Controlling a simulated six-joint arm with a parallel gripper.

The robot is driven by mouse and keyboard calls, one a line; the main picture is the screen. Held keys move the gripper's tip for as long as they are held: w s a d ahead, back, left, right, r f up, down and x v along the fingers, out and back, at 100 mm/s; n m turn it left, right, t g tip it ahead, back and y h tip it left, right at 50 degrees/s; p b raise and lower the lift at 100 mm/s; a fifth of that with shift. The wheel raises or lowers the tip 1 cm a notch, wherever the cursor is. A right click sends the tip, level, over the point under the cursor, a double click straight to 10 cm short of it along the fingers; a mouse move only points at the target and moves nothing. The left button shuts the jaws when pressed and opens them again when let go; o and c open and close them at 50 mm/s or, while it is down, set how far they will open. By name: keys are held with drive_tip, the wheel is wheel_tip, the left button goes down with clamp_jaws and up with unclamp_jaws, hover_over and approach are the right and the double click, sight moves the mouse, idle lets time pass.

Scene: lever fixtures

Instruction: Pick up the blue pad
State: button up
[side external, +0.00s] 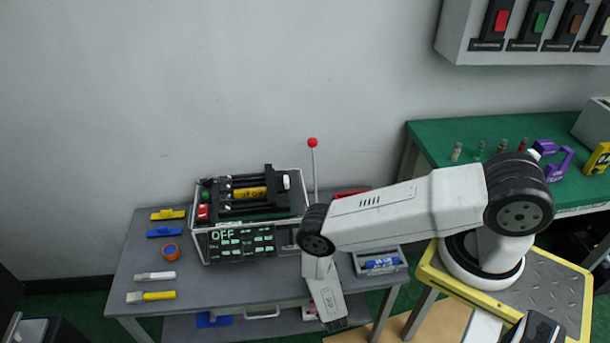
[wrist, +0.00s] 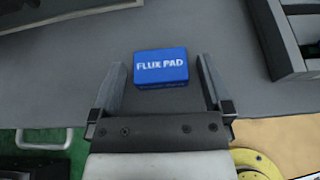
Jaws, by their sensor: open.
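The blue pad (wrist: 161,68) is a small box with "FLUX PAD" in white letters, lying on the grey table (wrist: 60,90). In the wrist view it sits between and just beyond the tips of my gripper (wrist: 160,75), with a gap on both sides. My gripper is open and empty. In the side view my gripper (side external: 332,318) points down at the front edge of the table, and the pad there is hidden or cannot be made out.
A machine reading "OFF" (side external: 245,240) stands mid-table, with a red-knobbed lever (side external: 312,143) behind it. A tray with a blue item (side external: 383,264) is at the right.

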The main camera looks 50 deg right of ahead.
drive_tip(key=shift+w+d+f, duration=0.2)
drive_tip(key=shift+w+d, duration=0.05)
drive_tip(key=shift+d, duration=0.05)
idle(0.4)
drive_tip(key=c, duration=1.1)
drive_tip(key=shift+r, duration=0.2)
drive_tip(key=shift+r, duration=0.75)
drive_tip(key=shift+s+a+r, duration=0.25)
drive_tip(key=shift+s+r, duration=1.6)
drive_tip(key=shift+s, duration=0.45)
drive_tip(key=shift+s+a+r, duration=0.3)
drive_tip(key=shift+s+r, duration=1.55)
drive_tip(key=shift+s, duration=0.45)
drive_tip(key=shift+s+a+r, duration=0.25)
drive_tip(key=shift+s+r, duration=1.6)
drive_tip(key=shift+s, duration=0.45)
